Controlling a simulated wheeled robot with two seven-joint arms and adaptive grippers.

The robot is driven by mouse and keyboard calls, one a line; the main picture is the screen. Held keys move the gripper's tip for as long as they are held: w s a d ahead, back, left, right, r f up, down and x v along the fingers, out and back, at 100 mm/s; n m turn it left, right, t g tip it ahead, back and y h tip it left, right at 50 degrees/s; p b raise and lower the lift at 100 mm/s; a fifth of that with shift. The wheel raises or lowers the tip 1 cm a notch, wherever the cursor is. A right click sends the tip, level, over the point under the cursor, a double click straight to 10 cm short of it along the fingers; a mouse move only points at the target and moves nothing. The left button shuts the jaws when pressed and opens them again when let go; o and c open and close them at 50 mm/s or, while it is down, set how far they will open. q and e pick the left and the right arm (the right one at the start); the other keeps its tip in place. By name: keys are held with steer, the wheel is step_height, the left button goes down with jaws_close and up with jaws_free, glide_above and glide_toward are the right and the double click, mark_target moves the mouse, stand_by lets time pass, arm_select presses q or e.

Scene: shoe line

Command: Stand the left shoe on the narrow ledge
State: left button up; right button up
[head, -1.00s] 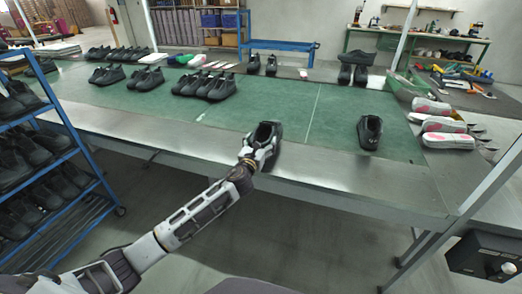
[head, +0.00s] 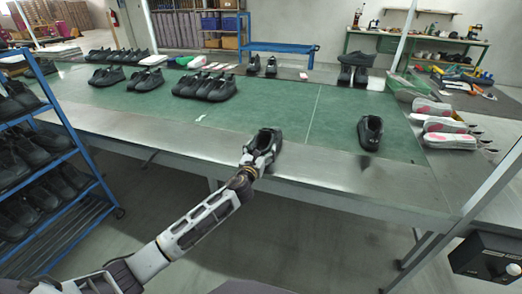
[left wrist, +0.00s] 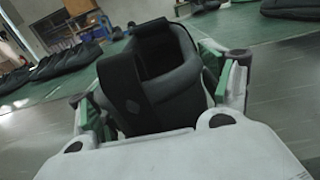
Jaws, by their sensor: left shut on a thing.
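A black shoe (head: 268,141) is held in my left gripper (head: 259,160), at the front of the long table. In the left wrist view the shoe (left wrist: 160,62) shows its open collar, with green finger pads pressed on both sides. In the head view it looks upright, over the bare metal ledge (head: 330,175) along the table's front edge. I cannot tell whether its sole touches the metal. Another single black shoe (head: 370,133) stands on the green mat (head: 290,110) to the right. My right gripper is not in view.
Several black shoes (head: 205,87) stand in a row on the mat behind. A blue rack (head: 75,140) of shoes stands at the left. The metal ledge right of the held shoe is clear.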

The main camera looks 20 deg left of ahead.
arm_select(q)
steer(key=o, duration=1.3)
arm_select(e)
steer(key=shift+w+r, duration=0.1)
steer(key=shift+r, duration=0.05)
arm_select(q)
steer(key=shift+s, duration=0.1)
steer(key=shift+s, duration=0.55)
steer(key=shift+s+p, duration=0.35)
steer(key=shift+s, duration=0.85)
steer(key=shift+s+a+p, duration=0.1)
steer(key=shift+s+p, duration=0.35)
steer(key=shift+s, duration=3.7)
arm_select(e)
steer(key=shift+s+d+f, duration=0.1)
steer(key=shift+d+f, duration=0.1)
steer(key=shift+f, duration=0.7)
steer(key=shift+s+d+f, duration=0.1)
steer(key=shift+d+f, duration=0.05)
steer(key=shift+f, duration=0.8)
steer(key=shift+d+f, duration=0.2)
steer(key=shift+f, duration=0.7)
